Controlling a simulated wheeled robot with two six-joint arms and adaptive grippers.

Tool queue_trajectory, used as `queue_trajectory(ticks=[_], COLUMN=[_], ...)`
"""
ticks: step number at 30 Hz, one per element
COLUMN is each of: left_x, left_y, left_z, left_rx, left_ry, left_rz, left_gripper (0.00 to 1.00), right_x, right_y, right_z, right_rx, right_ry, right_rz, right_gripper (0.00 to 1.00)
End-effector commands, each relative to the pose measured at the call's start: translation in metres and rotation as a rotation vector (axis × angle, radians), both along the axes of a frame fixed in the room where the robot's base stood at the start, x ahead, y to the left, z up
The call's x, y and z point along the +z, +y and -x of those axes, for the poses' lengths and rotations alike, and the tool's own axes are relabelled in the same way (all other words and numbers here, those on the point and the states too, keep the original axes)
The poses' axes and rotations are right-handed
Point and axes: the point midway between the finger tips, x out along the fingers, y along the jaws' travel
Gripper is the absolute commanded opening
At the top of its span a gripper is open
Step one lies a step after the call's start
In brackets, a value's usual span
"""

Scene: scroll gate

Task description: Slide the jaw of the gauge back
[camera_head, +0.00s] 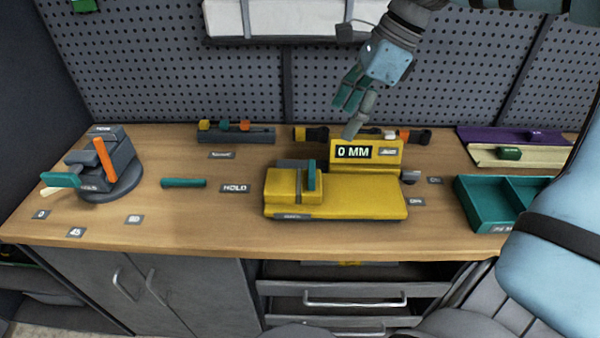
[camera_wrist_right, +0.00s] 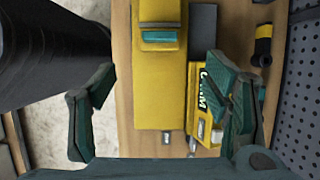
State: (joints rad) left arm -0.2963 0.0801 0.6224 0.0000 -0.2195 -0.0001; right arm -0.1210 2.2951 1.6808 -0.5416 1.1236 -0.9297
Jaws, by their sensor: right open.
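The yellow gauge (camera_head: 365,205) sits on the middle of the workbench, with a raised panel at its back reading "0 MM". Its teal-topped jaw (camera_head: 311,176) stands upright against the yellow block at the gauge's left end. My right gripper (camera_head: 347,118) is open and empty, above and behind the gauge near the display panel. In the right wrist view the gauge (camera_wrist_right: 158,100) lies between and beyond my spread fingers (camera_wrist_right: 158,75), and the teal jaw (camera_wrist_right: 160,37) shows near the top. The fingers appear apart from the gauge. My left gripper is not in view.
A grey clamp-like fixture (camera_head: 108,165) with an orange lever stands at the left. A teal handle (camera_head: 184,183) lies left of the gauge. A teal tray (camera_head: 488,210) is at the right. A grey rack (camera_head: 236,136) stands at the back.

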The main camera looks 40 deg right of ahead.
Motion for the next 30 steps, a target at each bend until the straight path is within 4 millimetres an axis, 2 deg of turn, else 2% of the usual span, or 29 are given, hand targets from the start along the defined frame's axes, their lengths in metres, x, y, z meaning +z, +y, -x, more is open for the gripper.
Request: queue_trajectory(ticks=[1,5,15,18,23,30], left_x=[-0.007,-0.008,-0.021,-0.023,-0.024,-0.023], left_y=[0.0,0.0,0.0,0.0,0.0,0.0], left_z=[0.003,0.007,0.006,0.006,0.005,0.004], left_rx=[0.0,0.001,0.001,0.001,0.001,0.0], left_ry=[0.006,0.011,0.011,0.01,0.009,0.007], left_rz=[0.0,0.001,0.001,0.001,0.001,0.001], left_gripper=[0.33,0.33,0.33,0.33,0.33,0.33], right_x=[-0.007,-0.02,-0.106,-0.123,-0.136,-0.136], right_y=[0.001,0.008,0.038,0.044,0.048,0.048], right_z=[-0.001,-0.006,-0.028,-0.033,-0.036,-0.036], right_rx=[0.001,0.009,0.014,0.012,0.011,0.009], right_ry=[0.002,0.005,0.007,0.005,0.002,0.001], right_rz=[0.001,0.001,0.002,0.001,0.001,0.0], right_gripper=[0.7,0.7,0.7,0.7,0.7,0.7])
